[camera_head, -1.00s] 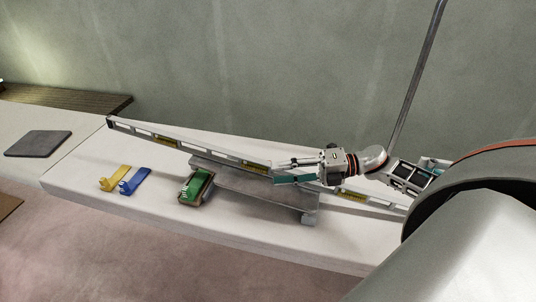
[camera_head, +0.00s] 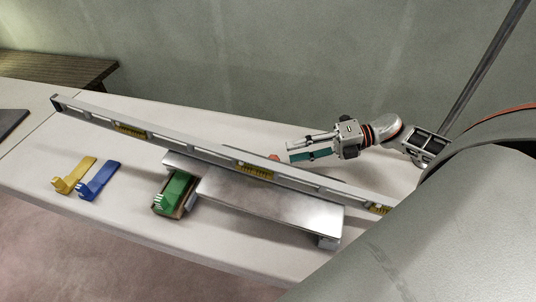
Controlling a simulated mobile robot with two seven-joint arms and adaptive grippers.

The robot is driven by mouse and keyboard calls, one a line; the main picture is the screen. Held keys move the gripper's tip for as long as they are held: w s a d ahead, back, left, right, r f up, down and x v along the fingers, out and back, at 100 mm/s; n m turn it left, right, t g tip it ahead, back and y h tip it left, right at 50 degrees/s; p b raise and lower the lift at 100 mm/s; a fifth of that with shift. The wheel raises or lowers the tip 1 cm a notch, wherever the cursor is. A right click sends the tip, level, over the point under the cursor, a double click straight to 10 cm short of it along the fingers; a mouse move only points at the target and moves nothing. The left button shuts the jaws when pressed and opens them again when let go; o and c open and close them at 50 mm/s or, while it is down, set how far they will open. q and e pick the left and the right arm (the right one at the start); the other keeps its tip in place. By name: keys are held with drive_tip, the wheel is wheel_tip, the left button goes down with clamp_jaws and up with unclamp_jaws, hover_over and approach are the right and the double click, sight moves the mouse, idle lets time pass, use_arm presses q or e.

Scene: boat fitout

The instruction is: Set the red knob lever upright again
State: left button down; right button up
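A small orange-red spot, probably the red knob (camera_head: 274,157), shows just behind the long bar. The bar hides the rest of it, so I cannot tell how the lever is tilted. My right gripper (camera_head: 291,147) is to the right of the knob, on the far side of the bar. Its two fingers point left and are apart with nothing between them. The fingertips are near the knob but seem clear of it. My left gripper is not in view.
A long silver bar with yellow parts (camera_head: 205,149) runs diagonally across the white bench (camera_head: 120,215). A shiny metal plate (camera_head: 270,205) lies in front of it. A green piece (camera_head: 173,193), a blue piece (camera_head: 98,181) and a yellow piece (camera_head: 75,176) lie at left.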

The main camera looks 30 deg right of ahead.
drive_tip(key=shift+f+x, duration=0.15)
drive_tip(key=shift+x, duration=1.85)
drive_tip(key=shift+f+x, duration=0.15)
drive_tip(key=shift+x, duration=1.8)
drive_tip(key=shift+d, duration=0.1)
clamp_jaws()
